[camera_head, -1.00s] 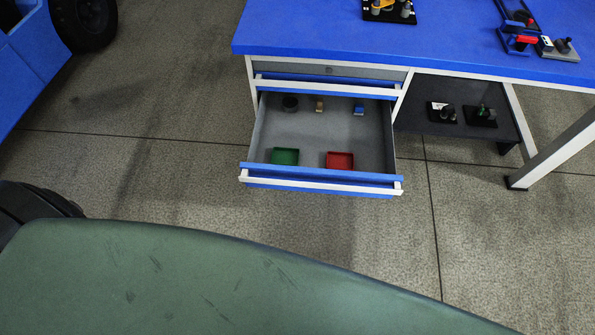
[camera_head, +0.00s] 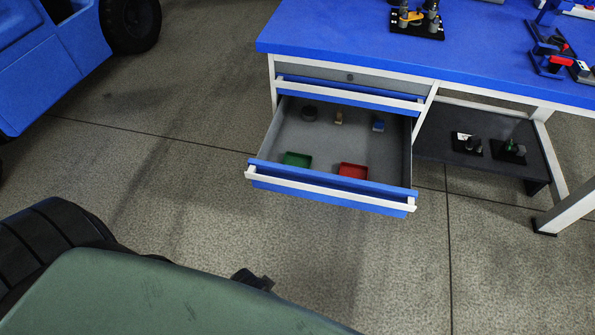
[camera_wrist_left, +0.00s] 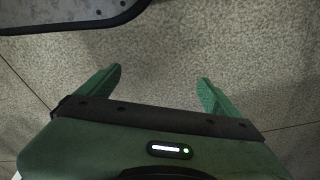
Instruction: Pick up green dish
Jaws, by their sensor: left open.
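The green dish (camera_head: 297,160) is a small square tray at the front left of an open drawer (camera_head: 335,185) in the head view. A red dish (camera_head: 352,171) sits to its right, apart from it. My left gripper (camera_wrist_left: 159,78) shows in the left wrist view with its two green fingers wide apart and nothing between them. My right gripper is not in view.
The drawer also holds a dark round piece (camera_head: 309,113), a tan piece (camera_head: 339,118) and a blue piece (camera_head: 378,125) at the back. Above is a blue workbench top (camera_head: 340,45) with fixtures. A shelf (camera_head: 435,147) is at right. Floor before the drawer is clear.

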